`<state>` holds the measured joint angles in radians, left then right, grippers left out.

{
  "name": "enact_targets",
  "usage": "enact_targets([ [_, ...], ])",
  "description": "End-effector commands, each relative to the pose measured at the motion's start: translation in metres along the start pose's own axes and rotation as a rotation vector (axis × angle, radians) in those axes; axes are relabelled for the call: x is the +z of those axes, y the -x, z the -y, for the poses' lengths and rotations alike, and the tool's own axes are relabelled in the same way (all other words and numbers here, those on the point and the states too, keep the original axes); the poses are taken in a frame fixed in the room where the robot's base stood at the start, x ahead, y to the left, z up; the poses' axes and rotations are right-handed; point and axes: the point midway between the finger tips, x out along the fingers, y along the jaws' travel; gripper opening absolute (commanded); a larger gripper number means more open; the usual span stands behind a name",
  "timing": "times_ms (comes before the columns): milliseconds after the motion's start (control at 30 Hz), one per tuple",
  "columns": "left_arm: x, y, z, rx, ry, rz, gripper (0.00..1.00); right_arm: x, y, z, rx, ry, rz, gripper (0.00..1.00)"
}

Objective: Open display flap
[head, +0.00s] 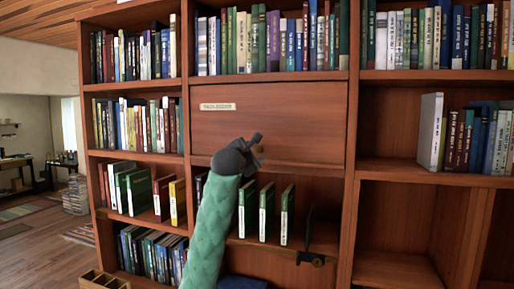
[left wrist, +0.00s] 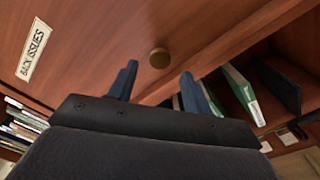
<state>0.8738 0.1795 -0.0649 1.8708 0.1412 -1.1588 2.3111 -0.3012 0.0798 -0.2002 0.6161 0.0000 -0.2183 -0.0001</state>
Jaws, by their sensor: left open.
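The display flap (head: 290,118) is a closed reddish-wood panel in the middle of the bookcase. It carries a pale label (head: 218,106), which reads "BACK ISSUES" in the left wrist view (left wrist: 33,52). A round brass knob (left wrist: 159,58) sits near the flap's lower edge. In the head view the knob (head: 260,150) is close to my left gripper (head: 258,144). In the left wrist view my left gripper (left wrist: 158,82) is open, with its two dark fingers on either side of and short of the knob, not touching it. My right gripper is in neither view.
Green books (head: 266,212) stand on the shelf below the flap, beside a dark bookend (head: 309,235). Full book rows (head: 265,42) line the shelf above. Empty compartments (head: 395,225) are at the lower right. Open floor (head: 40,255) lies at the left.

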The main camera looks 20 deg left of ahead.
Motion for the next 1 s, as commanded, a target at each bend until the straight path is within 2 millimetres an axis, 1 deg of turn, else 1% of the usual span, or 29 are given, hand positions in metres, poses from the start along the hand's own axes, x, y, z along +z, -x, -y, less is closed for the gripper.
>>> enact_targets([
  [33, 0.003, -0.009, -0.005, -0.001, -0.003, -0.002, 0.49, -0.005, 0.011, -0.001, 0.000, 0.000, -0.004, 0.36],
  [200, 0.002, -0.029, -0.003, -0.001, -0.002, -0.001, 0.49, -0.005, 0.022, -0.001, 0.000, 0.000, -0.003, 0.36],
  [300, 0.001, -0.037, -0.002, -0.001, -0.003, -0.001, 0.49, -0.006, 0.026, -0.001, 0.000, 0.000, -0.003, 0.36],
  [467, 0.000, -0.044, -0.001, 0.000, -0.002, -0.001, 0.49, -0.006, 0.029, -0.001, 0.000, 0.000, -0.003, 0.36],
  [700, 0.000, -0.044, 0.000, 0.001, -0.002, 0.000, 0.49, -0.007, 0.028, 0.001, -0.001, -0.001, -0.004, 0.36],
  [733, 0.000, -0.044, 0.000, 0.001, -0.002, 0.000, 0.47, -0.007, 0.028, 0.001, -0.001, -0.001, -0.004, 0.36],
  [867, 0.000, -0.044, 0.000, 0.001, -0.002, 0.000, 0.22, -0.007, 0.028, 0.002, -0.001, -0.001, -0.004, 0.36],
  [900, 0.000, -0.044, 0.000, 0.000, -0.002, 0.000, 0.14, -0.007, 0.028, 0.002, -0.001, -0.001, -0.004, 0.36],
  [967, 0.000, -0.044, 0.000, 0.000, -0.002, 0.000, 0.02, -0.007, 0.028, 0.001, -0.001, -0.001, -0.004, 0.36],
  [1000, 0.000, -0.044, 0.000, 0.000, -0.002, 0.000, 0.00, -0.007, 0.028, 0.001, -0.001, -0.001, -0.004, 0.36],
])
